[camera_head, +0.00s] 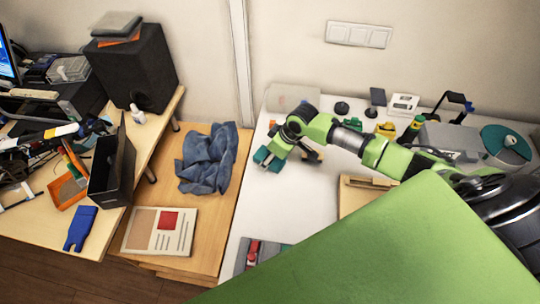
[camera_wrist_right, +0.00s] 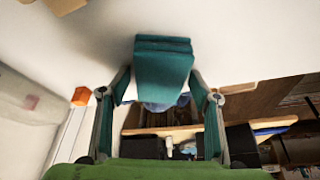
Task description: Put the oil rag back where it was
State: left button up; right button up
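The oil rag is a crumpled blue cloth (camera_head: 207,160). It lies on a low wooden surface (camera_head: 190,208) between the desk and the white table. In the right wrist view, a small blue patch that may be the rag (camera_wrist_right: 165,105) shows behind teal parts. My right gripper (camera_head: 268,159) is over the left part of the white table, to the right of the rag and apart from it. In the wrist view its side links lean in to a teal block (camera_wrist_right: 163,68); whether this is closed fingertips or a held piece is unclear. My left gripper is not seen.
A booklet with a red square (camera_head: 168,221) lies in front of the rag. The cluttered left desk holds a black speaker (camera_head: 136,66), a black open box (camera_head: 112,172) and an orange tray (camera_head: 68,190). Small parts and a grey box (camera_head: 450,141) crowd the white table's back.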

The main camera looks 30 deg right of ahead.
jog(key=shift+r, duration=0.1)
jog(key=v, duration=1.2)
jog(key=shift+b, duration=0.45)
